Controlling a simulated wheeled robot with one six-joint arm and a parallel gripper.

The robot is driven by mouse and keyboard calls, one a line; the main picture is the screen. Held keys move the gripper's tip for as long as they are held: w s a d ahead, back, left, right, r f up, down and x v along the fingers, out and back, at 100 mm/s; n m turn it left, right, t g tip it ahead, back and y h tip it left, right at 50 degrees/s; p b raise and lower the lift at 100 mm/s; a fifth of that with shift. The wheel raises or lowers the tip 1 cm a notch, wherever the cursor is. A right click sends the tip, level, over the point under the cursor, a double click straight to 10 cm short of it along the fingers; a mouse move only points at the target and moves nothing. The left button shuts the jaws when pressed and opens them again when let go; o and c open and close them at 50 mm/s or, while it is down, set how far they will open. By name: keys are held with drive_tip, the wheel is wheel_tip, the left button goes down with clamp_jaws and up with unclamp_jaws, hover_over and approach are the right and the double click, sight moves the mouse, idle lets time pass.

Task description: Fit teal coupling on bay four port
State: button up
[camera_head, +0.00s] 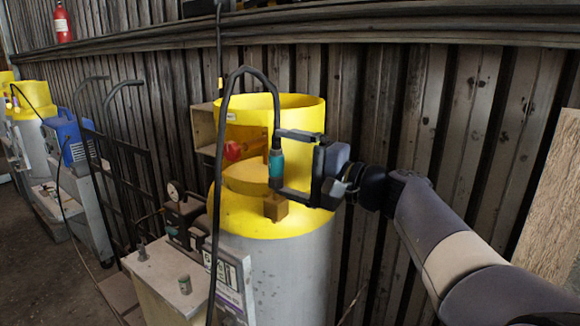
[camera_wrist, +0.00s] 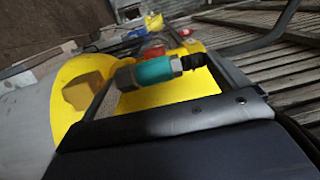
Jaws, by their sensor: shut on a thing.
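The teal coupling (camera_head: 276,165) is held upright in my gripper (camera_head: 284,163), with a black hose (camera_head: 237,75) rising from its top and looping over to the left. In the wrist view the coupling (camera_wrist: 152,70) lies between the jaws, with a metal nut at one end and a black fitting at the other. A brass block (camera_head: 276,207) sits on the yellow shoulder of a grey cylinder, just below the coupling, with a gap between them. The block (camera_wrist: 85,91) also shows in the wrist view. Its opening is not clear, and I cannot read a bay number.
The yellow collar (camera_head: 300,112) stands close behind the coupling, with a red valve knob (camera_head: 233,151) inside. A gauge (camera_head: 173,191) and a cart (camera_head: 190,277) are at lower left. Another yellow-topped cylinder (camera_head: 32,102) stands far left. A corrugated wall (camera_head: 440,110) runs behind.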

sight(282, 180)
wheel_tip(282, 180, down, 3)
drive_tip(key=shift+w+a+f+h, duration=0.1)
drive_tip(key=shift+f+h, duration=0.05)
drive_tip(key=shift+h, duration=0.15)
drive_tip(key=shift+w+r+p, duration=0.1)
drive_tip(key=shift+r+p, duration=1.15)
drive_tip(key=shift+r, duration=0.9)
drive_tip(key=shift+r, duration=0.1)
